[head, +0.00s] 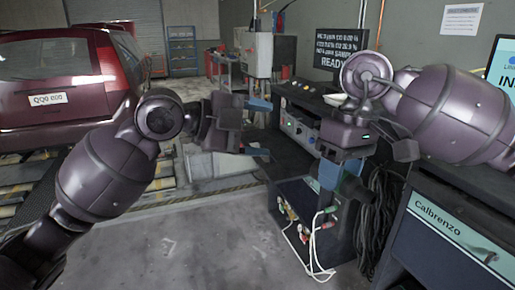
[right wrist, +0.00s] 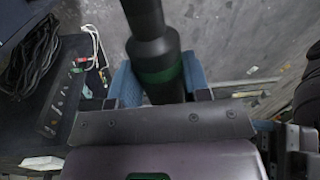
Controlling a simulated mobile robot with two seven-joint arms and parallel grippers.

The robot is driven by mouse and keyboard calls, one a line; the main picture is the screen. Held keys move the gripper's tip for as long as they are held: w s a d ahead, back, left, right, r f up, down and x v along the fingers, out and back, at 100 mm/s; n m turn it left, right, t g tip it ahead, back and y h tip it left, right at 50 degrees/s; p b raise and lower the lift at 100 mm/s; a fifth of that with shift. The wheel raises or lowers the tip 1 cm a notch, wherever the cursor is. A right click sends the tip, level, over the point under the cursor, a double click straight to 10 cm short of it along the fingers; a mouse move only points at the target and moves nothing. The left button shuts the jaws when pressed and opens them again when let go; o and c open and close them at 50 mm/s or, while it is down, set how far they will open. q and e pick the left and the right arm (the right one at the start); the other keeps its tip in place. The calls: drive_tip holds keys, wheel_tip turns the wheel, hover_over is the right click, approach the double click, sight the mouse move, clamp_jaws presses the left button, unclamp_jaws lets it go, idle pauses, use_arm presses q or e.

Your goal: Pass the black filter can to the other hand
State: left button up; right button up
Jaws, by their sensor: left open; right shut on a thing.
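The black filter can (right wrist: 155,62) is a dark cylinder with a green band and a narrower upper part in the right wrist view. It sits between the two blue fingers of my right gripper (head: 342,178), which is shut on it. In the head view the can is hard to pick out against the dark equipment behind it. My left gripper (head: 260,128) is open and empty, its blue fingertips apart and pointing right toward my right gripper. A clear gap separates the two grippers.
A dark console (head: 297,125) stands behind the grippers, with a READY screen (head: 340,50) above it. A cabinet labelled Calbrenzo (head: 455,230) is at the right. Cables (head: 315,245) hang below my right gripper. A red car (head: 60,85) stands at the left. Open floor (head: 180,250) lies in front.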

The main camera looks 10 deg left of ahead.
sight(316, 170)
use_arm(q)
drive_tip(key=d+f+m+g, duration=0.1)
drive_tip(key=d+f, duration=0.1)
drive_tip(key=d, duration=0.1)
drive_tip(key=d+f+m+g, duration=0.1)
drive_tip(key=d+f+m, duration=0.1)
drive_tip(key=d+f, duration=0.1)
drive_tip(key=d+f+m, duration=0.2)
drive_tip(key=d, duration=0.3)
drive_tip(key=shift+s+f+g+y, duration=0.2)
drive_tip(key=shift+f+g+y, duration=0.05)
drive_tip(key=shift+g+y, duration=0.15)
drive_tip(key=shift+c, duration=0.3)
drive_tip(key=shift+a, duration=0.1)
drive_tip(key=c, duration=1)
use_arm(e)
drive_tip(key=o, duration=1)
